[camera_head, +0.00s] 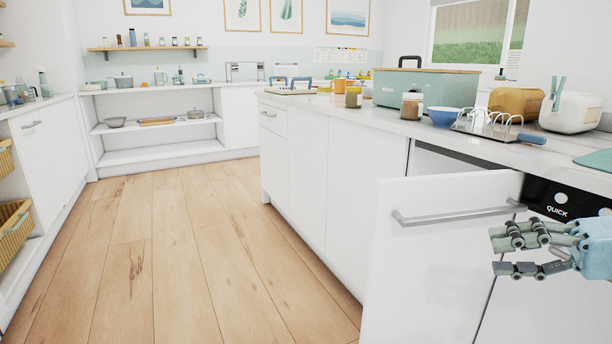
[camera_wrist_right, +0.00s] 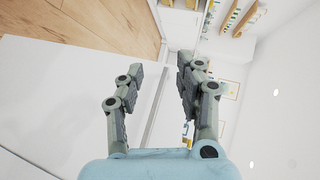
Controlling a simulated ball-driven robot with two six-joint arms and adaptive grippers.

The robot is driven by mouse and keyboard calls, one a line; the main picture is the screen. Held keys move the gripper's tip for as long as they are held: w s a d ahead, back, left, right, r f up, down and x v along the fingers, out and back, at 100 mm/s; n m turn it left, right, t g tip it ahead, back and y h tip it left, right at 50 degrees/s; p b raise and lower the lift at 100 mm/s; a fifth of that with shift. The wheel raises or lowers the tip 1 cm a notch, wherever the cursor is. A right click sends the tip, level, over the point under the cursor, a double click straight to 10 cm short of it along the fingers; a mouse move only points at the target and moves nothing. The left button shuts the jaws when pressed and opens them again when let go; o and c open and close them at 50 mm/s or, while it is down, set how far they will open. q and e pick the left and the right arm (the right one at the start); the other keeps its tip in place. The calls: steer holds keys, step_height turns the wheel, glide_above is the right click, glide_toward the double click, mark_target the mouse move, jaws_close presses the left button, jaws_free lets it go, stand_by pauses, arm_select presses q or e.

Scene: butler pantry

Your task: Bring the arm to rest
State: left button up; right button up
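My right gripper (camera_head: 494,252) shows at the right edge of the head view, below and right of the bar handle (camera_head: 455,216) on a white front panel (camera_head: 430,265). Its fingers are apart with nothing between them. In the right wrist view the same gripper (camera_wrist_right: 161,68) shows two separated fingers and an empty gap. It looks apart from the handle, though the exact distance is hard to judge. My left gripper and arm are not in view.
The white panel stands out from the counter beside a black strip (camera_head: 560,204) marked QUICK. The wooden floor (camera_head: 190,260) at left is clear.

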steer(key=s+a+f+n+g+h, duration=0.45)
steer(key=s+a+f, duration=0.65)
steer(key=s+f, duration=0.3)
steer(key=s+d+h, duration=0.7)
steer(key=s+h, duration=0.3)
steer(key=s+d+f+p, duration=0.1)
steer(key=s+f, duration=0.1)
steer(key=f, duration=0.9)
steer(key=s+d+f+p, duration=0.1)
steer(key=s+f, duration=0.1)
steer(key=f, duration=0.9)
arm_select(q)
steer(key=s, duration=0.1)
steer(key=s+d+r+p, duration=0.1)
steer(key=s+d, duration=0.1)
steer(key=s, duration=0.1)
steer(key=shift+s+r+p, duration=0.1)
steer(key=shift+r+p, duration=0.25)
arm_select(e)
steer(key=s+d+f+g, duration=0.1)
steer(key=s+f, duration=1.2)
steer(key=s, duration=0.5)
steer(key=shift+f, duration=0.35)
